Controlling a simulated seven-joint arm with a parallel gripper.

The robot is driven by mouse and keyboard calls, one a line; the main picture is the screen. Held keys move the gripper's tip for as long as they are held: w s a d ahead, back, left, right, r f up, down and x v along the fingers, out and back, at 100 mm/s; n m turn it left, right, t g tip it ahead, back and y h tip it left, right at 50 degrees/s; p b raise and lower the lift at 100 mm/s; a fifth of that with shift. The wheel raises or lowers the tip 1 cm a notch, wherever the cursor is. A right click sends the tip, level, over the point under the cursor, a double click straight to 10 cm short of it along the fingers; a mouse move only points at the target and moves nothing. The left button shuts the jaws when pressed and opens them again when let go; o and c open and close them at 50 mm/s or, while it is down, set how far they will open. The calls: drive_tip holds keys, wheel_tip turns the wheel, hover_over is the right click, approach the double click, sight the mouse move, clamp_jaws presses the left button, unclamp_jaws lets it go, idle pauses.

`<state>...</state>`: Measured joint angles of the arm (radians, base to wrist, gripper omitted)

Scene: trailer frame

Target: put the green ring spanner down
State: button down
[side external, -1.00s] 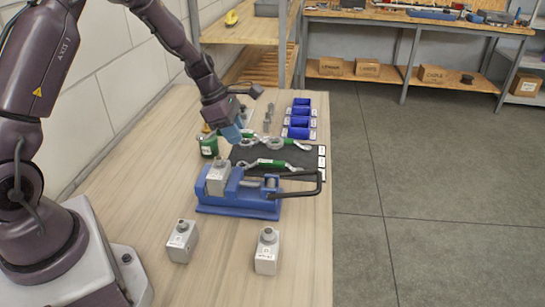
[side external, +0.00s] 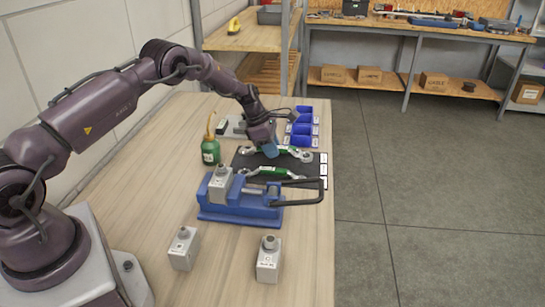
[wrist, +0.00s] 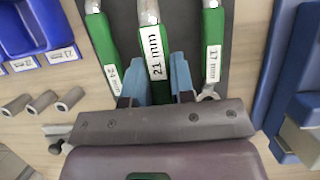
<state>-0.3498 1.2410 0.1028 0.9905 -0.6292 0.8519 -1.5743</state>
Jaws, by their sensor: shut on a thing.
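My gripper (side external: 271,152) is over the dark mat (side external: 311,172). In the wrist view its blue fingers (wrist: 158,84) are shut on the green handle of the spanner labelled 21 mm (wrist: 152,42), the middle one of three. The spanner labelled 24 mm (wrist: 103,42) lies to its left and the one labelled 17 mm (wrist: 212,45) to its right. The held spanner's near end is hidden by my gripper. Whether it touches the mat (wrist: 238,60) I cannot tell.
A blue vise (side external: 238,208) stands on the near side of the mat. A green bottle (side external: 210,150) is to the left, and blue bins (side external: 302,128) stand behind. Two grey blocks (side external: 183,248) (side external: 268,260) are at the front. Several grey cylinders (wrist: 42,102) lie left of the spanners.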

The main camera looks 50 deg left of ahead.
sight(272, 165)
drive_tip(key=shift+w+f, duration=0.15)
drive_tip(key=shift+f, duration=1.5)
drive_tip(key=shift+f, duration=0.2)
drive_tip(key=c, duration=1)
unclamp_jaws()
drive_tip(key=shift+o, duration=0.2)
